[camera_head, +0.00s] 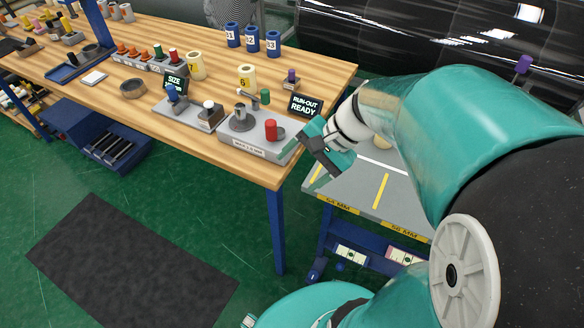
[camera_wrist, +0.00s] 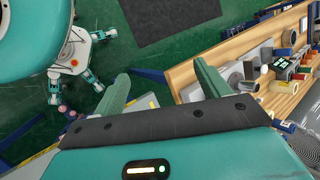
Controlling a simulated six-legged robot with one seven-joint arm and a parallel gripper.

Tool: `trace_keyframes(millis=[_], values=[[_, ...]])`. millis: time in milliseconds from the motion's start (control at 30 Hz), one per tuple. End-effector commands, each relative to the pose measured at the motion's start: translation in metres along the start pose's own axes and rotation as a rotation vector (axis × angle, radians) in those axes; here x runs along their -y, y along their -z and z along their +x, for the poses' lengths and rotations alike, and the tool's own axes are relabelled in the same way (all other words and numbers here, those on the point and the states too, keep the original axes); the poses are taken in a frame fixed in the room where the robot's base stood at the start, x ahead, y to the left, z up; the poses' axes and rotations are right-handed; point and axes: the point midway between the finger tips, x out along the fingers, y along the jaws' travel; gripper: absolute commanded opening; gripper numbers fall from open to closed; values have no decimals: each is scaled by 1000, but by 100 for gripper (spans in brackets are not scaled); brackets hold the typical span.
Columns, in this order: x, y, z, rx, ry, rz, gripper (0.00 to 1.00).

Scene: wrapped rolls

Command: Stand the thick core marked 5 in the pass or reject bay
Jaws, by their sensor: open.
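Two cream cores with dark numbers stand on the wooden bench in the head view. The nearer cream core (camera_head: 246,78) has a number that looks like 5 or 6; the other cream core (camera_head: 196,65) has a number I cannot read surely. A rounded cream thing (camera_head: 382,142) shows partly behind my arm over the grey cart; its number is hidden. The grey cart top (camera_head: 352,185) has yellow dividing lines and size labels along its front edge; no pass or reject wording is readable. My gripper (camera_head: 316,162) is open and empty beside the bench corner; it also shows in the wrist view (camera_wrist: 160,75).
The run-out station (camera_head: 257,147) stands at the bench corner with a red knob and a sign reading RUN-OUT READY (camera_head: 304,105). A size station (camera_head: 190,115) is left of it. Several blue cores (camera_head: 251,40) stand behind. A dark mat (camera_head: 130,262) lies on the green floor.

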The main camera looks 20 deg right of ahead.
Motion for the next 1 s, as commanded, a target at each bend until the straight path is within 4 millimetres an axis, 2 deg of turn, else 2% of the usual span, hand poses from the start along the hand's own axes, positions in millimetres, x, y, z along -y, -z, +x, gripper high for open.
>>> trace_keyframes(millis=[33, 200, 533, 700, 1000], values=[[2, -14, -1, -33, -46, -99, 75], [1, -45, -9, -151, -187, -404, 75], [7, -86, -39, -408, -359, -960, 75], [9, -93, -48, -476, -388, -1082, 75], [9, -93, -49, -482, -393, -1092, 75]])
